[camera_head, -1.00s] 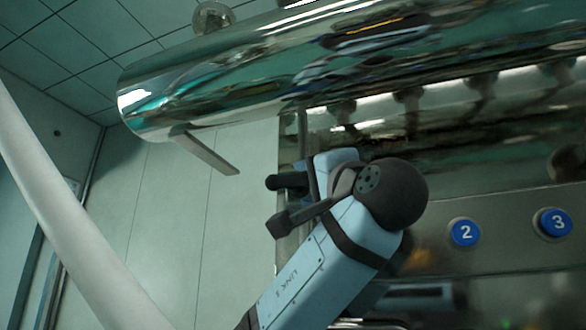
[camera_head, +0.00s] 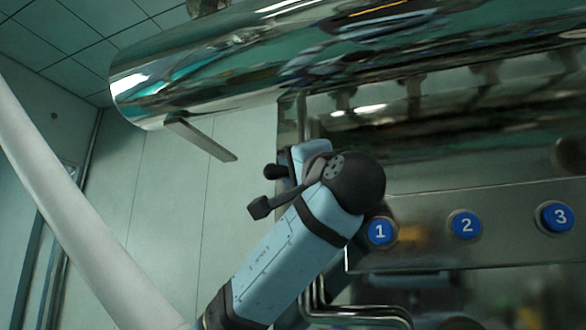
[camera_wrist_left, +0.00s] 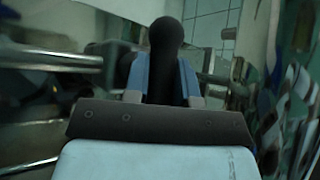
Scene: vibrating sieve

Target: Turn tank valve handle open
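A dark handle with a rounded black end (camera_head: 275,172), which looks like the tank valve handle, sticks out to the left of my left gripper (camera_head: 292,163) in the head view. In the left wrist view, its rounded black grip (camera_wrist_left: 166,45) stands between the two blue fingers of my left gripper (camera_wrist_left: 163,80), which close on it from both sides. The fingertips are partly hidden in the head view by my wrist. The valve body behind the handle cannot be made out. My right gripper is not in view.
A large polished metal cylinder (camera_head: 250,65) runs across above my wrist, with a flat metal bar (camera_head: 200,136) hanging below its left end. Blue buttons numbered 1 (camera_head: 380,231), 2 (camera_head: 466,225) and 3 (camera_head: 557,216) sit on a panel at right.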

